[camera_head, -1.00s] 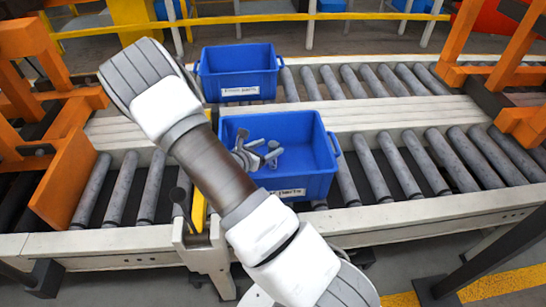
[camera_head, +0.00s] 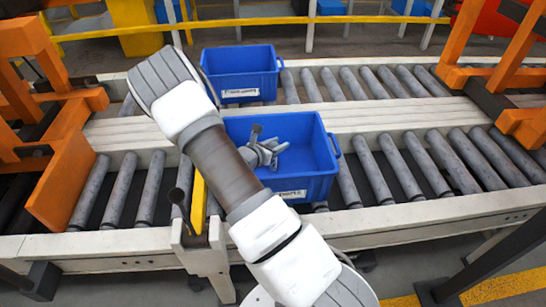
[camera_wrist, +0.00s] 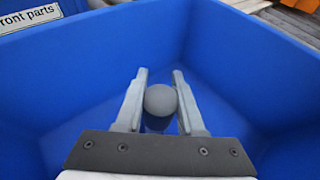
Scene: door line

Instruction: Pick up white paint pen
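No white paint pen can be made out clearly in either view. My gripper (camera_head: 268,153) is over or inside the near blue bin (camera_head: 318,165), partly hidden by my arm. In the wrist view its two grey fingers (camera_wrist: 160,73) are spread apart inside the bin. A smooth grey rounded thing (camera_wrist: 161,100) shows between the fingers; I cannot tell whether it is the pen seen end-on or whether the fingers touch it. A small dark patch lies below it. The bin's blue walls (camera_wrist: 85,70) surround the gripper.
A second blue bin (camera_head: 240,74), labelled front parts, stands behind on the far roller line. Both bins sit on grey rollers (camera_head: 410,165). Orange frames (camera_head: 65,165) stand at the left and right. A yellow-edged post (camera_head: 198,205) stands left of the near bin.

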